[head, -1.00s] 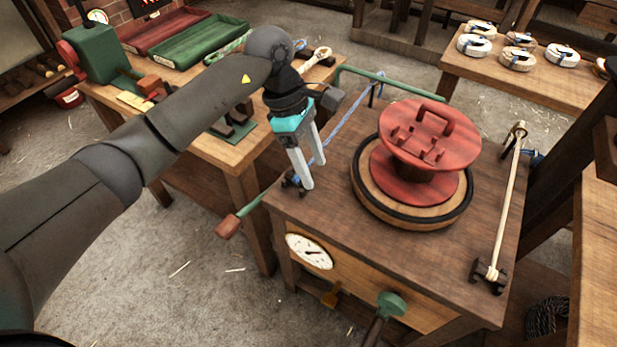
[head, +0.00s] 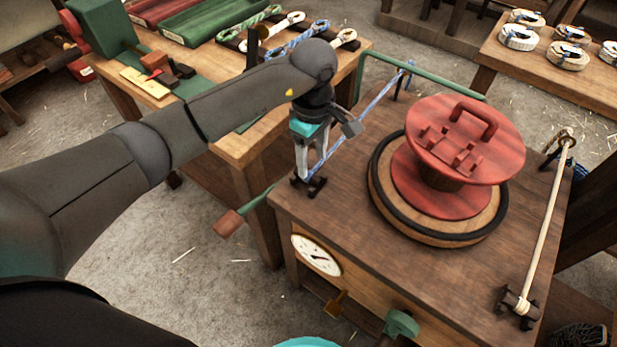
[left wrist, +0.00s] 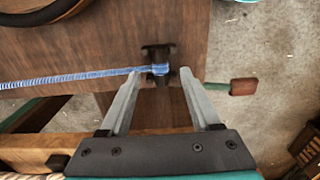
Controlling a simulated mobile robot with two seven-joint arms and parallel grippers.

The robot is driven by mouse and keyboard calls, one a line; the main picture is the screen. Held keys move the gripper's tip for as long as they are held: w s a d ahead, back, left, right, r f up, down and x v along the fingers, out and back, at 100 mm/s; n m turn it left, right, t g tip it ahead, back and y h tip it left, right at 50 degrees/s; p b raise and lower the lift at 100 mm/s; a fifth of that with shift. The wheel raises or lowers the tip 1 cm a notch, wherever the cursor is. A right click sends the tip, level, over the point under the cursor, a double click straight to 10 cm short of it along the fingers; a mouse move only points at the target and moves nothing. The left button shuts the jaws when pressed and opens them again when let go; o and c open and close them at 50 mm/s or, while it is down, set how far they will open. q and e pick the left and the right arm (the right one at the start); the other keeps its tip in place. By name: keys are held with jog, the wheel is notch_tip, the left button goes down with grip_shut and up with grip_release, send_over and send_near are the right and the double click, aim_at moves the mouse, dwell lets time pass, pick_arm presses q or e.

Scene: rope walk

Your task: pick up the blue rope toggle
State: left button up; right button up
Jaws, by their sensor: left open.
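A blue rope (head: 377,105) runs taut over the left side of the dark wooden machine table, down to the blue rope toggle. In the left wrist view the toggle shows as a blue-wrapped end (left wrist: 160,69) at a dark holder (left wrist: 157,52). In the head view my left gripper (head: 306,175) points down over this end, at the table's near left corner. In the left wrist view its open fingers (left wrist: 160,74) stand on either side of the blue end. Whether they touch it I cannot tell. My right gripper is not in view.
A red turntable (head: 465,140) stands right of the gripper. A pale rope (head: 540,225) spans the table's right side. A green bar (head: 425,77) lies along the back; a red-handled crank (head: 230,222) juts out left. A side table (head: 262,142) stands behind my arm.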

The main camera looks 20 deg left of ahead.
aim_at(312, 176)
pick_arm(q)
jog(key=shift+f, duration=0.5)
jog(key=shift+f+b, duration=0.9)
jog(key=shift+f, duration=1.35)
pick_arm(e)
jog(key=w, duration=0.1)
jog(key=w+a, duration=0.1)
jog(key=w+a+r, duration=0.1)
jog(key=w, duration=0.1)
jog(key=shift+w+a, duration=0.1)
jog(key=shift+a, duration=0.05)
pick_arm(q)
grip_shut()
